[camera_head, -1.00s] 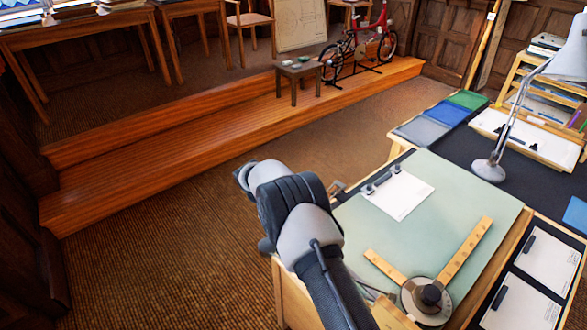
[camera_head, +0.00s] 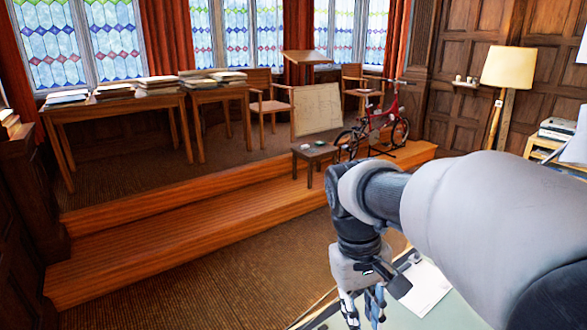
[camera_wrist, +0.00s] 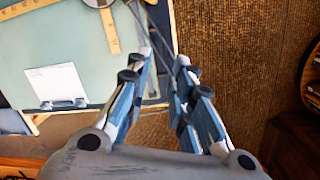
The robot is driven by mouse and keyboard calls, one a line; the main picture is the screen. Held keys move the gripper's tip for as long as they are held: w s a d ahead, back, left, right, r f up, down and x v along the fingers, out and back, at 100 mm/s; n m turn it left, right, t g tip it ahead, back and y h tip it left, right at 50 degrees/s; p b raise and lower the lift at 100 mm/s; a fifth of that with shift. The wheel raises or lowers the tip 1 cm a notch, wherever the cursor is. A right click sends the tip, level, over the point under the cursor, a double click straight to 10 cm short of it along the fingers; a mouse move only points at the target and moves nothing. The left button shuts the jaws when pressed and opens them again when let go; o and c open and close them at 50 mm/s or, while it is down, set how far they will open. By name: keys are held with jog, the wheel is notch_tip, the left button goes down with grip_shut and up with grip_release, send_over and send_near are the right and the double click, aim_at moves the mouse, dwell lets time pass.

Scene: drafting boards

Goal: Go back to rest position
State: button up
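My gripper (camera_head: 363,308) hangs with its fingers down at the bottom of the head view, in front of the drafting board's left edge. In the wrist view my gripper (camera_wrist: 165,58) has two blue-grey fingers with a clear gap between the tips. It is open and nothing is between the fingers. My arm reaches in from the right of the head view and bends down at the wrist.
The pale green drafting board (camera_wrist: 100,62) has a clipped white sheet (camera_wrist: 57,84) and a wooden ruler (camera_wrist: 109,30). The sheet also shows in the head view (camera_head: 428,288). Brown floor (camera_head: 190,280) is open left of the board. A wooden step (camera_head: 150,245) lies beyond.

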jog(key=s+d+m+t+y, duration=0.1)
jog(key=s+t, duration=0.4)
jog(key=s, duration=1)
jog(key=shift+d+r+m+y, duration=0.3)
jog(key=shift+d+r+m, duration=0.2)
jog(key=shift+m, duration=0.3)
jog(key=shift+s+d+f, duration=0.1)
jog(key=shift+s, duration=0.05)
